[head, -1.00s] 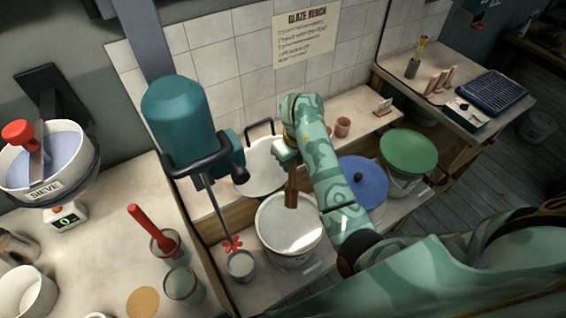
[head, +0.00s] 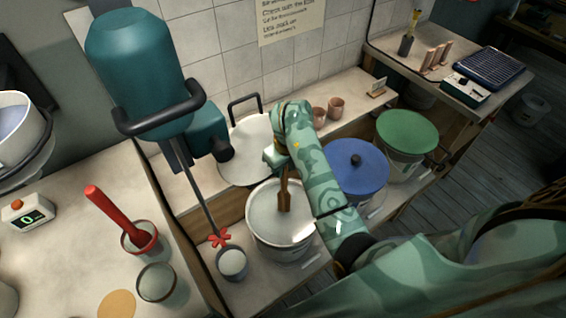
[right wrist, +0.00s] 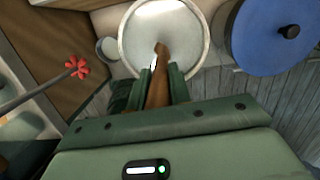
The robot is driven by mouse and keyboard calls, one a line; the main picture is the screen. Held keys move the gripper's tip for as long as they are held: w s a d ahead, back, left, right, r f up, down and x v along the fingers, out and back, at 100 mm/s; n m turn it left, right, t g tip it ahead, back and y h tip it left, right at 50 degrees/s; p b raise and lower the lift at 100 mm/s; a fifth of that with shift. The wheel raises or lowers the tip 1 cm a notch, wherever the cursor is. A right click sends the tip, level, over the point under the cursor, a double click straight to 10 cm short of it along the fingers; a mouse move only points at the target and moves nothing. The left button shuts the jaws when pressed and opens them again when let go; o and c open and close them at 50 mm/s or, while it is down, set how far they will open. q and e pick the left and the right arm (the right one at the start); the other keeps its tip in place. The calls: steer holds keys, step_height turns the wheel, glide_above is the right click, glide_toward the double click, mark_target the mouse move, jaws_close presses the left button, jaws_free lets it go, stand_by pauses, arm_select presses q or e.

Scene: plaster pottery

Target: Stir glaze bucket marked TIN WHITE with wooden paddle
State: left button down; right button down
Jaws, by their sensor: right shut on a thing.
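The glaze bucket (head: 262,218) is pale and open, with whitish glaze (head: 268,204) inside. It also shows in the right wrist view (right wrist: 190,62). I cannot read its marking. My right gripper (head: 277,158) is above the bucket's far side, shut on the wooden paddle (head: 285,194). The brown paddle points down over the glaze and shows between the fingers in the right wrist view (right wrist: 158,80). I cannot tell for certain whether its tip is in the glaze. My left gripper is not in view.
A mixer (head: 140,65) with a red propeller (head: 219,239) stands left of the bucket over a small cup (head: 231,264). A blue-lidded bucket (head: 358,180) and a green-lidded one (head: 406,135) stand to the right.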

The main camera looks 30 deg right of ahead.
mark_target(284, 185)
step_height(284, 185, down, 8)
steer(key=b, duration=0.5)
steer(key=shift+f+b, duration=0.2)
steer(key=shift+b, duration=0.15)
steer(key=shift+s, duration=0.1)
